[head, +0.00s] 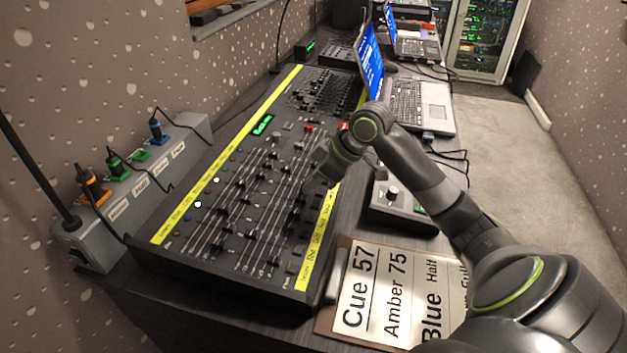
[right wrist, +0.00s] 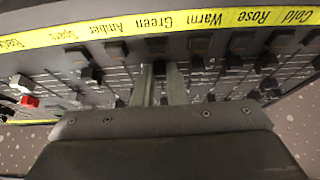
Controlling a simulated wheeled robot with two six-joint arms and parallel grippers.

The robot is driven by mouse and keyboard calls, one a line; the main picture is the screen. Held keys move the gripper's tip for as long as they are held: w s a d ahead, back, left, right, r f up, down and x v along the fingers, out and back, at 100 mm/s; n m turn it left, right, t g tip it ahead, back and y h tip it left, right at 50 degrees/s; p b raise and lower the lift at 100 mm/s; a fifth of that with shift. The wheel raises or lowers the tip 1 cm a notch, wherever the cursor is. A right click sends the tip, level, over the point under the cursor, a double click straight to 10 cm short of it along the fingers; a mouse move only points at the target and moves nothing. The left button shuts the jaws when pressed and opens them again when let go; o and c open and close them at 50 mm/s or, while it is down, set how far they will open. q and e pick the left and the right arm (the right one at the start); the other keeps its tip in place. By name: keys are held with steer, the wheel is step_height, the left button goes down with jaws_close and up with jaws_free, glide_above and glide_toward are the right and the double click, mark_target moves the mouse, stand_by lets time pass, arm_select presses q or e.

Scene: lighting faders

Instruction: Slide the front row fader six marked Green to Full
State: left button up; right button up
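The lighting desk (head: 165,262) has two rows of faders, with a yellow label strip along its near edge. In the right wrist view that strip (right wrist: 150,24) reads upside down, with Green between Warm and Amber. A dark square button (right wrist: 157,45) sits under the Green label. My right gripper (right wrist: 161,68) points down at the fader lane in line with Green, its two fingers apart. A dark fader cap seems to sit between them; whether they press on it cannot be told. In the head view my right gripper (head: 312,183) is over the front row. My left gripper is out of view.
Neighbouring fader caps (right wrist: 197,65) stand close on both sides of the fingers. A cue card (head: 372,290) reads Cue 57, Amber 75, Blue Half. A small controller (head: 405,210) and a laptop (head: 420,103) are right of the desk. A socket box (head: 100,232) lies left.

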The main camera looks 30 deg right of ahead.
mark_target(279, 183)
steer(key=shift+c, duration=0.5)
steer(key=shift+w, duration=0.1)
steer(key=shift+w+a, duration=0.1)
steer(key=shift+a, duration=0.05)
steer(key=shift+w+a+r+p, duration=0.15)
steer(key=shift+w+a+p, duration=0.2)
steer(key=shift+w+a, duration=0.65)
steer(key=shift+w+a+r+p, duration=0.15)
steer(key=shift+w+a+p, duration=0.15)
steer(key=shift+w+a, duration=0.65)
steer(key=o, duration=0.4)
steer(key=shift+w+d, duration=0.15)
steer(key=shift+d, duration=0.05)
step_height(279, 183, up, 3)
steer(key=p, duration=0.3)
steer(key=shift+f, duration=0.3)
